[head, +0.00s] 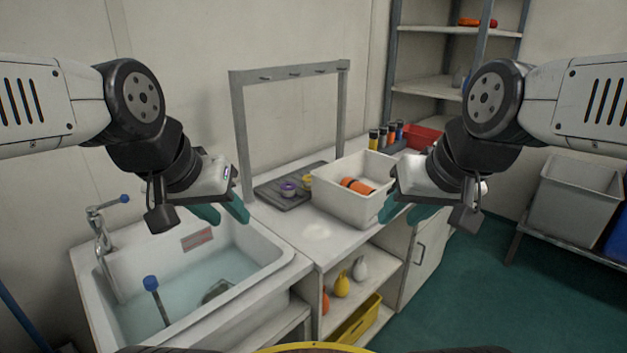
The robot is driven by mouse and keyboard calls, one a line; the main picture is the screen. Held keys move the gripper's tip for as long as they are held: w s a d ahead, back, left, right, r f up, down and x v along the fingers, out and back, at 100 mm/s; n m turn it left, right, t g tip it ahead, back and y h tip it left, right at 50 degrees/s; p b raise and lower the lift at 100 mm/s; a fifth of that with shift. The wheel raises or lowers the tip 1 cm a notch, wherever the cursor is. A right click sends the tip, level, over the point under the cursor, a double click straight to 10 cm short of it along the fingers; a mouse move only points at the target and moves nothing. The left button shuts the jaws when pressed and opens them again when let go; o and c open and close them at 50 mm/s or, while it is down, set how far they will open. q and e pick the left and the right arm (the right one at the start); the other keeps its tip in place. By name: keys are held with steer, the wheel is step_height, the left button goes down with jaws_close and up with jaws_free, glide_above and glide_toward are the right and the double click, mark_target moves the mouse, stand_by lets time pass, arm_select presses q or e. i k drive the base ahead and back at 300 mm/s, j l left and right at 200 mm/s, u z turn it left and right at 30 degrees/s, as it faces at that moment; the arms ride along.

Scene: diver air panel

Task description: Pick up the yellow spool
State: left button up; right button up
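The yellow spool (307,179) is small and sits on a dark grey ribbed mat (283,204) on the counter, partly hidden by the white bin. A purple spool (288,187) stands just left of it on the same mat. My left gripper (222,211) has teal fingers spread apart and empty, over the sink's back right side, left of the mat. My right gripper (408,211) is also open and empty, at the right of the white bin. Both are apart from the spools.
A white bin (338,196) with an orange cylinder (357,186) stands right of the spools. A grey hook frame (240,130) rises behind the mat. A water-filled sink (273,268) with a tap (102,235) is at left.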

mark_target(307, 179)
steer(key=i+l, duration=0.9)
steer(key=l, duration=0.15)
steer(key=u, duration=0.4)
steer(key=i+l+u, duration=0.1)
steer(key=u, duration=0.3)
steer(key=l+u, duration=0.15)
steer(key=u, duration=1.15)
